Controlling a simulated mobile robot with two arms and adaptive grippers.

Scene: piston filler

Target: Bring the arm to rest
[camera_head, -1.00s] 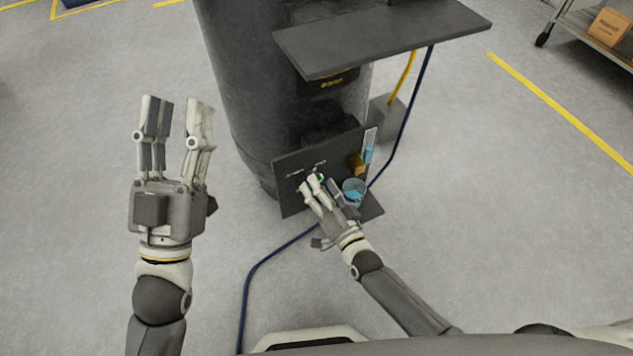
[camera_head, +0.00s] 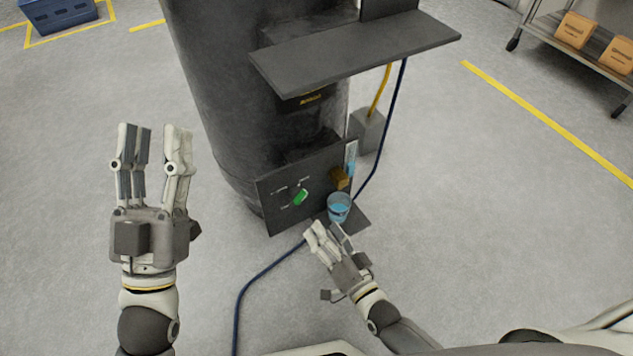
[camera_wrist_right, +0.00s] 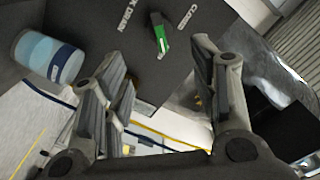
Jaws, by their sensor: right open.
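My right gripper (camera_head: 327,236) is open and empty in the head view, low in front of the machine's dark panel (camera_head: 277,211) and apart from it. In the right wrist view its fingers (camera_wrist_right: 160,85) stand wide apart, with nothing between them.
A clear cup with blue contents (camera_head: 339,208) stands on a small ledge beside the panel. A dark shelf (camera_head: 355,52) juts out above. A blue hose (camera_head: 243,288) runs across the floor. A cart with boxes (camera_head: 577,30) is at the far right.

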